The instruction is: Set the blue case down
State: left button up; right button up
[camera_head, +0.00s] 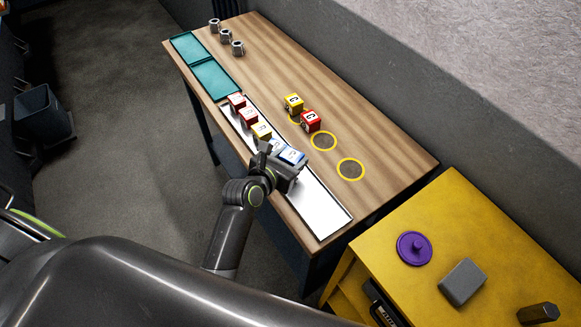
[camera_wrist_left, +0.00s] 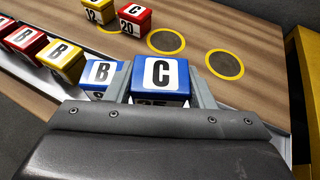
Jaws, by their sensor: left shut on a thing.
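My left gripper (camera_head: 287,165) is shut on a blue case with a white top marked C (camera_wrist_left: 160,74). Its two fingers are on either side of the case in the left wrist view (camera_wrist_left: 160,92). The held case (camera_head: 292,155) is over or near the white tray (camera_head: 322,212) in the head view; I cannot tell its height. Another blue case, marked B (camera_wrist_left: 99,74), is just left of it, partly hidden by a finger. Two ringed spots, a middle one (camera_head: 323,141) and a near one (camera_head: 350,169), are bare. My right gripper is not in view.
Red and yellow cases (camera_head: 248,117) line the tray's far part. A yellow case (camera_head: 293,102) and a red case (camera_head: 310,121) stand by another ring. Teal trays (camera_head: 213,78) and metal nuts (camera_head: 226,36) are farther back. A yellow cabinet (camera_head: 440,235) stands at right.

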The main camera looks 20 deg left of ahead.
pick_arm(q)
notch_tip(320, 180, down, 4)
jog(key=shift+f, duration=0.1)
dwell(0.4)
jog(key=shift+f, duration=0.15)
jog(key=o, duration=0.8)
jog(key=shift+r, duration=0.2)
jog(key=b+v, duration=0.1)
jog(key=v, duration=1.1)
